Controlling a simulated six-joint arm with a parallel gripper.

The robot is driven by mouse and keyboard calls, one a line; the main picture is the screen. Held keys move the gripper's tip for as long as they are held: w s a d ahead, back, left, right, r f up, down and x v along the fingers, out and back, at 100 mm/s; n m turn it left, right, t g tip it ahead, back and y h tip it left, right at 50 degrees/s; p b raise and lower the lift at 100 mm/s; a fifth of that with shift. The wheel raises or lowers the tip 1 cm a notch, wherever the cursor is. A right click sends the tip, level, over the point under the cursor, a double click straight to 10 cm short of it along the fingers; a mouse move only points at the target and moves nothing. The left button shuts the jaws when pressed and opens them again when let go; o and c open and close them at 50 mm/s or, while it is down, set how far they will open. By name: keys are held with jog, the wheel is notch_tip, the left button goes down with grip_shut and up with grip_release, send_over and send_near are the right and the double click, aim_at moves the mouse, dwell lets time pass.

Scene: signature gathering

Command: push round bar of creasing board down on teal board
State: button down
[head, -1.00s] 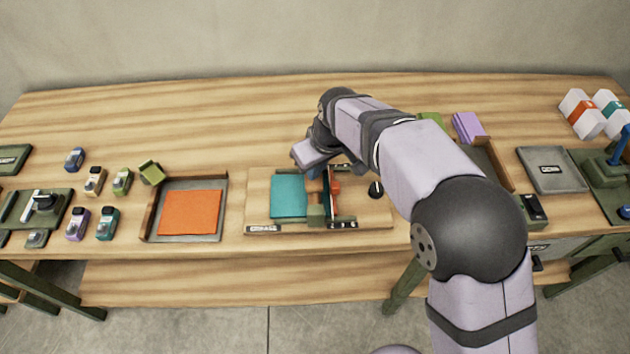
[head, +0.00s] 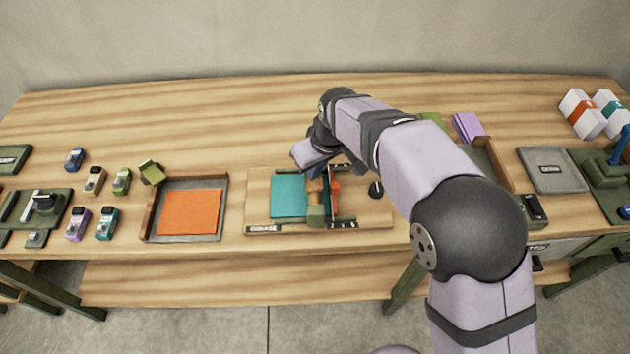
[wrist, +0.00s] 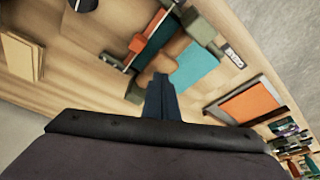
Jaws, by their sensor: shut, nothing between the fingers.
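The creasing board (head: 258,210) is a wooden base near the front of the bench. The teal board (head: 288,196) lies flat on its left part and also shows in the wrist view (wrist: 193,66). The round bar (head: 329,190) is a thin dark rod with an orange part beside it, running front to back along the teal board's right side. My gripper (wrist: 160,84) is shut and empty. In the wrist view its tips are close to the bar and the teal board's edge. Whether they touch the bar is hidden.
An orange sheet (head: 190,212) lies in a tray left of the creasing board. Several small stampers stand further left. A black knob (head: 376,189) is just right of the bar. Purple blocks (head: 467,127) and a grey tray (head: 552,170) are at right.

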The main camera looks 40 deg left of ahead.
aim_at(315, 182)
jog(key=shift+f+b, duration=0.65)
jog(key=shift+f, duration=0.5)
jog(key=shift+s+d+f, duration=0.1)
jog(key=shift+d+f, duration=0.05)
dwell(0.4)
jog(key=shift+r+p, duration=2.75)
jog(key=shift+r, duration=0.9)
